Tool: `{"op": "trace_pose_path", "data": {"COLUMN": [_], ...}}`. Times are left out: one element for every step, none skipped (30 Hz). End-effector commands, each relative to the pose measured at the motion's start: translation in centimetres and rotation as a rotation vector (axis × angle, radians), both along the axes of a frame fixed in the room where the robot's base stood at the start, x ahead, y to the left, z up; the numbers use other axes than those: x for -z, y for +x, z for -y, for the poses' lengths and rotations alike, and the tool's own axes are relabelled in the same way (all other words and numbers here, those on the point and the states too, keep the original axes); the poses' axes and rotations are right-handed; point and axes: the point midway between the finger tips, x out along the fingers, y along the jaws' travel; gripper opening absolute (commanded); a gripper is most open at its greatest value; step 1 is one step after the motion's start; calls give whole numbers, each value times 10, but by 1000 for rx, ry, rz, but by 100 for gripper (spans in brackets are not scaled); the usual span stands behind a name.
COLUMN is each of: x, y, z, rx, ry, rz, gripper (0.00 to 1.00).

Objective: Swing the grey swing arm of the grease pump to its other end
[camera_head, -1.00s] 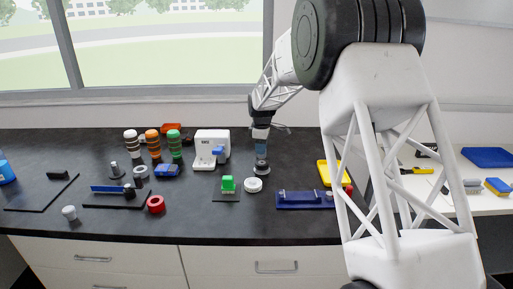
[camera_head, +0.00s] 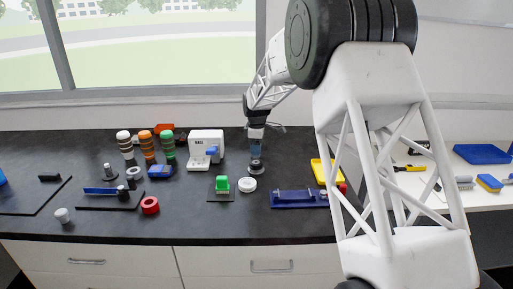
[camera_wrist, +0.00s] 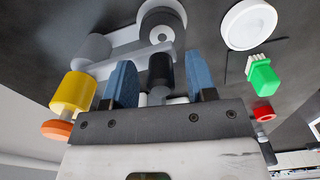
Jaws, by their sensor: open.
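My gripper (camera_wrist: 160,85) is open, with its two blue fingers apart on either side of a black upright grip (camera_wrist: 160,71). I cannot tell whether either finger touches it. Beyond the grip, the light grey swing arm (camera_wrist: 130,62) and a grey body with a round dark-centred hub (camera_wrist: 162,20) show in the wrist view. The fingers and grip hide part of the arm. In the head view my gripper (camera_head: 256,160) points down at the counter near the back, and the pump there is mostly hidden and too small to make out.
A white round piece (camera_head: 248,184) and a green block (camera_head: 222,184) lie close to my gripper. A blue fixture (camera_head: 299,199) stands to the right and a white machine (camera_head: 205,145) to the left. A yellow cylinder (camera_wrist: 73,92) with an orange end is beside the left finger.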

Motion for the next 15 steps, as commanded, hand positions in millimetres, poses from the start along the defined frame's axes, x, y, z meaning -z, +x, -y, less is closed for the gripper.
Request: {"op": "trace_pose_path", "data": {"x": [0,-1,-2,-3,-4,-6,-8,-11,-14,-17,-20,-25,-29,-32,-38], "y": [0,0,0,0,0,0,0,1,1,1,1,0,0,0,0], "z": [0,0,0,0,0,0,0,0,0,0,0,0,0,0,0], "rx": [0,0,0,0,0,0,0,0,0,0,0,0,0,0,0], "ry": [0,0,0,0,0,1,1,1,1,1,1,1,1,1,1], "rz": [0,0,0,1,1,1,2,2,2,2,2,1,2,2,2], "gripper": [52,52,52,52,52,52,52,52,52,52,52,52,52,52,52]}}
